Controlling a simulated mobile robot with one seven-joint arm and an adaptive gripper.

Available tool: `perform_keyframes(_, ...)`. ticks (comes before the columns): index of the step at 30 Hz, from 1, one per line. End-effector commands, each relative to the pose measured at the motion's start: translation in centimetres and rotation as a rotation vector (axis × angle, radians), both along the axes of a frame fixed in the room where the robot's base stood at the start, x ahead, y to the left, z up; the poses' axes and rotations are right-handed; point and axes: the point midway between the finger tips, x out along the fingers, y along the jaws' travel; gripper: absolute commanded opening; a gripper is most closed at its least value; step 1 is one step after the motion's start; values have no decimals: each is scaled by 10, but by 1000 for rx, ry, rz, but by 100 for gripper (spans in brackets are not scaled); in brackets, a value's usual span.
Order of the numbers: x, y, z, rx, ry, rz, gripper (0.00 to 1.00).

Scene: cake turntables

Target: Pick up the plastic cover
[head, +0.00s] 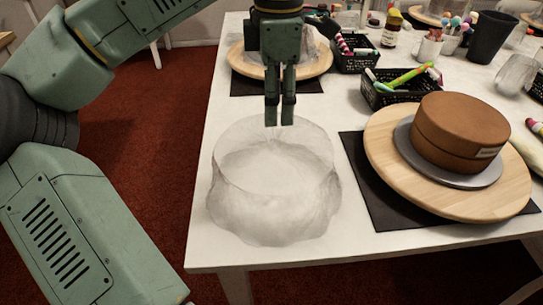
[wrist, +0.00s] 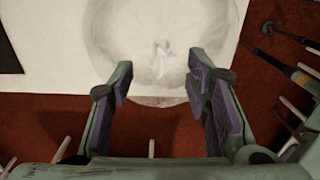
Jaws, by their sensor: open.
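The plastic cover (head: 274,205) is a clear, crumpled, dome-like piece standing on the white table near its front left corner. In the wrist view the cover (wrist: 158,40) shows as a pale round shape on the table, partly reaching past the table's edge in the picture. My gripper (head: 279,120) is over the cover's far rim in the head view, pointing down. Whether a fingertip touches the rim I cannot tell.
A brown cake (head: 460,130) stands on a wooden turntable (head: 385,150) right of the cover. Another wooden turntable (head: 240,68) is behind my gripper. Black baskets of pens (head: 390,97) and a dark cup (head: 491,38) stand farther back. The table's left edge is close to the cover.

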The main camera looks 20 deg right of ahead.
Motion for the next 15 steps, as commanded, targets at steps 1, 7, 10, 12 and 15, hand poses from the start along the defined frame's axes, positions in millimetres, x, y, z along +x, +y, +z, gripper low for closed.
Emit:
perform_keyframes(1, 0, 0, -7, -1, 1, -1, 44)
perform_keyframes(7, 0, 1, -22, -2, 1, 0, 44)
perform_keyframes(10, -1, 2, -34, -3, 2, 0, 44)
perform_keyframes(12, -2, 3, -45, -2, 4, -1, 44)
perform_keyframes(15, -2, 3, -60, -4, 2, -1, 44)
